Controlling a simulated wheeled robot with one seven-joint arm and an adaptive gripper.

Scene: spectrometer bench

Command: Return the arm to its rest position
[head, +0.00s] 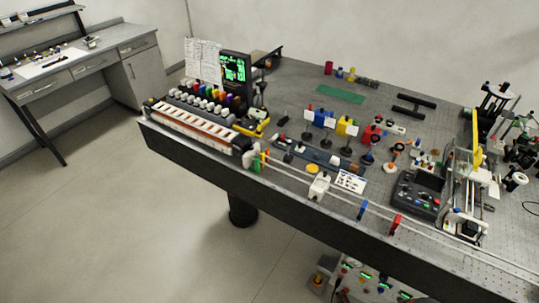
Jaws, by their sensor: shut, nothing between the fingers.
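My gripper and arm do not show in the head view, so I cannot see the arm's position or the gripper's fingers. The view looks down over the spectrometer bench (290,95), a long dark table with a perforated top running from the left middle to the lower right. No part of my arm is seen over it.
A rack of coloured bottles (205,97) and a screen with green text (233,67) stand at the bench's left end. Optical mounts (347,127), a dark control box (418,193) and a rail (340,200) fill the middle and right. Floor (130,230) is clear at lower left.

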